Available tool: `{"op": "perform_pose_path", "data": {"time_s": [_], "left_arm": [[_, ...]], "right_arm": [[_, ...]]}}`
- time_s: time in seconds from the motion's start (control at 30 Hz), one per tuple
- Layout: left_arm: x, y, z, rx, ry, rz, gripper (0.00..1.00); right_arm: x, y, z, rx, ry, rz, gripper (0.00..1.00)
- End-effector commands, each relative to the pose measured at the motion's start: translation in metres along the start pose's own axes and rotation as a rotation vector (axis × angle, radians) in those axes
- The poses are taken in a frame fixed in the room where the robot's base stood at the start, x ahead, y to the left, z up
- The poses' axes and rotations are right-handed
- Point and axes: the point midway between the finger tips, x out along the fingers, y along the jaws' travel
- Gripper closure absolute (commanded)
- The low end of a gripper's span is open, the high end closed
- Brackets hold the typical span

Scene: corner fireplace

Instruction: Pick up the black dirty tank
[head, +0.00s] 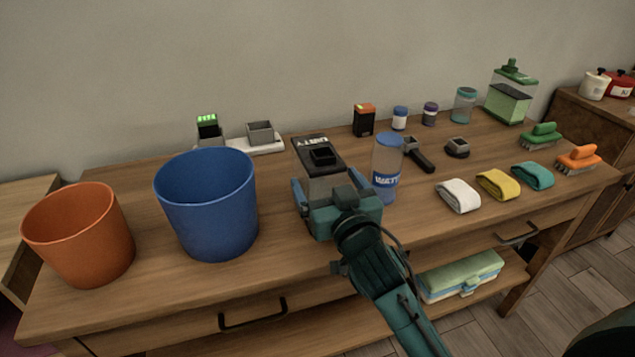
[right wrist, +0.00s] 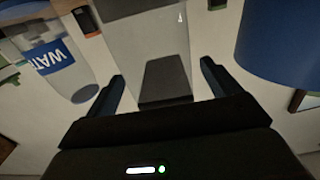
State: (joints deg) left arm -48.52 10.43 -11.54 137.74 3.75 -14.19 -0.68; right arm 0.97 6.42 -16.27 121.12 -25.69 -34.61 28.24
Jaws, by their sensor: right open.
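A clear tank with a black top (head: 322,156) stands on the wooden table in the middle of the head view. I take it for the black dirty tank. My right gripper (head: 328,187) is open at its near side, one finger to each side of its see-through body. In the right wrist view, the tank's dark part (right wrist: 165,78) lies between the two spread fingers, with gaps on both sides. The gripper hides the tank's lower part in the head view. My left gripper is not in view.
A water bottle (head: 386,165) stands close at the right of the gripper. A blue bucket (head: 206,215) stands at its left, with an orange bucket (head: 80,245) beyond. Folded cloths (head: 496,184), a green-topped tank (head: 510,100) and brushes are at the right.

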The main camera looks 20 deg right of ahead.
Motion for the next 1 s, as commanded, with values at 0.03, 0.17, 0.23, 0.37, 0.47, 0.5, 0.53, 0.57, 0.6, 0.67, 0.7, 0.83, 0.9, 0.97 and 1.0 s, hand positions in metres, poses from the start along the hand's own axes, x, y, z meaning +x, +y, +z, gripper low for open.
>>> {"op": "perform_pose_path", "data": {"time_s": [0.03, 0.17, 0.23, 0.37, 0.47, 0.5, 0.53, 0.57, 0.6, 0.67, 0.7, 0.83, 0.9, 0.97, 1.0], "left_arm": [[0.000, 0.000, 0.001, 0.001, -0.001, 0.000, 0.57], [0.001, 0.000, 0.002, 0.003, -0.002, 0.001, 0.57], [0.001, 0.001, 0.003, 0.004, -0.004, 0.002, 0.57], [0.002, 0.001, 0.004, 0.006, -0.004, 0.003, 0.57], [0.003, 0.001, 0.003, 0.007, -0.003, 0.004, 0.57], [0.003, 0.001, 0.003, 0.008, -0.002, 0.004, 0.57], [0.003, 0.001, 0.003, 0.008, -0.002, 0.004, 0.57], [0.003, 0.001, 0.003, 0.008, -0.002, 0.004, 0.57], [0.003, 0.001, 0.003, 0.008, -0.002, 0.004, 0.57], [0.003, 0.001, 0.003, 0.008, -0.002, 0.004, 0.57], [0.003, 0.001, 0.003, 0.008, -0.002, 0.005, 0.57], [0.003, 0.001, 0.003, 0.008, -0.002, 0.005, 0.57], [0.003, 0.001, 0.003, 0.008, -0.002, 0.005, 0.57], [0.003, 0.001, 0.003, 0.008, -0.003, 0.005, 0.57], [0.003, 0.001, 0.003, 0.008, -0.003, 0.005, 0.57]], "right_arm": [[0.005, 0.000, 0.000, -0.002, 0.001, 0.000, 0.11], [0.025, 0.001, -0.002, -0.004, 0.002, 0.000, 0.11], [0.035, 0.001, -0.001, -0.002, 0.001, -0.001, 0.11], [0.047, 0.000, -0.001, -0.001, 0.000, -0.001, 0.11], [0.050, 0.000, -0.001, -0.001, -0.001, -0.001, 0.11], [0.050, 0.000, -0.001, -0.001, -0.001, -0.001, 0.11], [0.050, 0.000, -0.001, -0.001, -0.001, -0.001, 0.11], [0.049, 0.000, -0.001, -0.001, -0.001, -0.001, 0.11], [0.049, 0.001, -0.001, -0.001, -0.001, -0.001, 0.11], [0.049, 0.001, -0.001, -0.001, -0.001, -0.001, 0.14], [0.049, 0.001, -0.001, -0.001, -0.001, -0.001, 0.17], [0.049, 0.001, -0.001, -0.001, -0.001, -0.001, 0.28], [0.049, 0.001, -0.001, -0.001, -0.001, -0.001, 0.34], [0.049, 0.001, -0.001, -0.001, -0.001, -0.001, 0.39], [0.049, 0.001, -0.001, -0.001, -0.001, -0.001, 0.42]]}}
